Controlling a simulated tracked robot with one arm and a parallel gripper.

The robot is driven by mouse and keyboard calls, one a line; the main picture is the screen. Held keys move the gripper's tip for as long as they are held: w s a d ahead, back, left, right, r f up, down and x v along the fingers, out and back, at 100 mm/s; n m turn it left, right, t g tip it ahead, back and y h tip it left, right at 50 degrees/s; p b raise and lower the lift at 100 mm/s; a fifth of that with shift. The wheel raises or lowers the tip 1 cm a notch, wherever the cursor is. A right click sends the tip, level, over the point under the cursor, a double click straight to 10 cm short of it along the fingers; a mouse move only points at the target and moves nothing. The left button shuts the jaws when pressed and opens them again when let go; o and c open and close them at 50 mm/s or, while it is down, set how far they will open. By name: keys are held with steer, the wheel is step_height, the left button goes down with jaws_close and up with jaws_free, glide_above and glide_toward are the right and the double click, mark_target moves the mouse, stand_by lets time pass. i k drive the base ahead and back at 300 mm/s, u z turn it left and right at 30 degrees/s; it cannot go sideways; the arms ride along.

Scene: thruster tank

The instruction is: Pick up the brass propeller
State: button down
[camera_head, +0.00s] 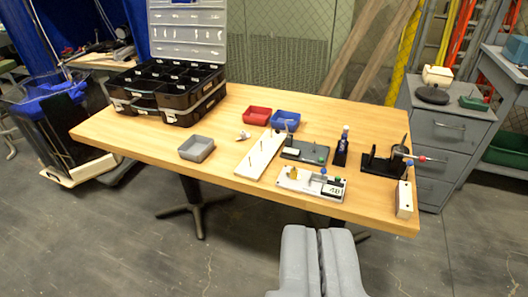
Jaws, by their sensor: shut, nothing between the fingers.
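My gripper (318,232) shows at the bottom centre, its two grey fingers shut and empty, in front of the near edge of the wooden table (225,110). A small yellow-brass piece (293,173) sits on a white fixture (312,184) near the table's front edge. It is too small to tell whether it is the brass propeller. A small pale object (243,135) lies on the table left of centre, and its shape is also unclear. My gripper is apart from both.
A black open organizer case (170,100) fills the table's left. A grey tray (196,149), red tray (256,115) and blue tray (286,119) stand mid-table. A white pegged board (260,154), black stand (382,165) and white block (404,200) are nearby. Grey drawers (440,133) stand right.

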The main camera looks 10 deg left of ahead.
mark_target(294, 174)
steer(key=u, duration=0.1)
steer(key=k, duration=0.4)
steer(key=z, duration=0.45)
steer(key=i, duration=1.2)
steer(key=u, duration=0.55)
steer(key=i, duration=0.55)
steer(key=u, duration=0.45)
